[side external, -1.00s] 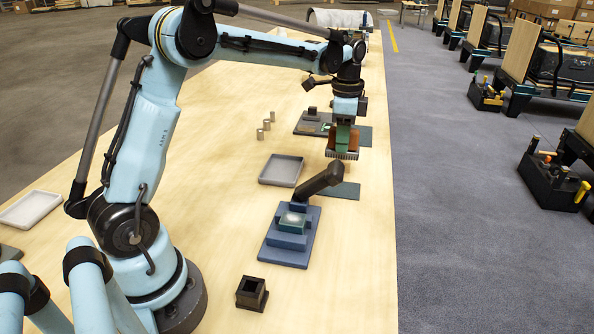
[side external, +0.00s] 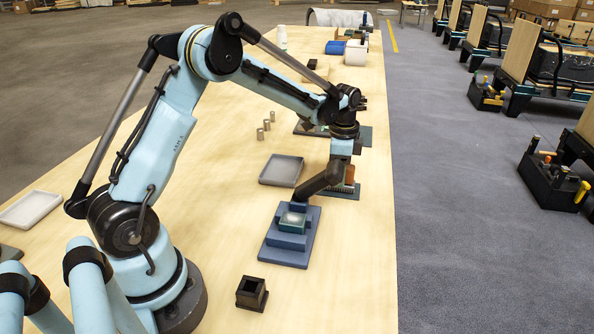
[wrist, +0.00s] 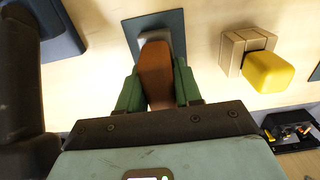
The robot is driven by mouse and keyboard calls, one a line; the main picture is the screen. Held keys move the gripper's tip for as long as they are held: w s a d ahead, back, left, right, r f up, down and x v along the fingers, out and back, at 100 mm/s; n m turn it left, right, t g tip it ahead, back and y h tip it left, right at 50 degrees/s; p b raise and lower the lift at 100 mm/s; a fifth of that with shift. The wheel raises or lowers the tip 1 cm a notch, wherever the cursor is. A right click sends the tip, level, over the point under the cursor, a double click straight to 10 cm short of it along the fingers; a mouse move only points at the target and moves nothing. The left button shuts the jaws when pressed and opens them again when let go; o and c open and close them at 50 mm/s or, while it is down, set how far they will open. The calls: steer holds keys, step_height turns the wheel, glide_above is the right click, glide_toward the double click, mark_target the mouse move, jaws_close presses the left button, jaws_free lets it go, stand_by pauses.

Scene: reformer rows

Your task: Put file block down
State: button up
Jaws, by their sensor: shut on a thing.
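The file block is brown with a grey toothed underside. It shows beside my wrist in the side view (side external: 350,173) and between the green fingers in the wrist view (wrist: 156,72). My gripper (wrist: 156,90) is shut on it, one finger along each side. The block is low over a dark teal mat (side external: 352,195), which also shows in the wrist view (wrist: 174,22). I cannot tell whether its underside touches the mat. In the side view the fingers are mostly hidden behind a dark angled arm.
The dark angled arm (side external: 318,182) rises close beside my gripper, above a blue stepped fixture (side external: 290,247). A grey tray (side external: 281,170) lies to the left. A yellow block (wrist: 267,72) sits by a wooden block (wrist: 237,50). A black square holder (side external: 252,293) stands nearer the camera.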

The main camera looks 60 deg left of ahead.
steer(key=shift+f, duration=0.1)
steer(key=o, duration=1.1)
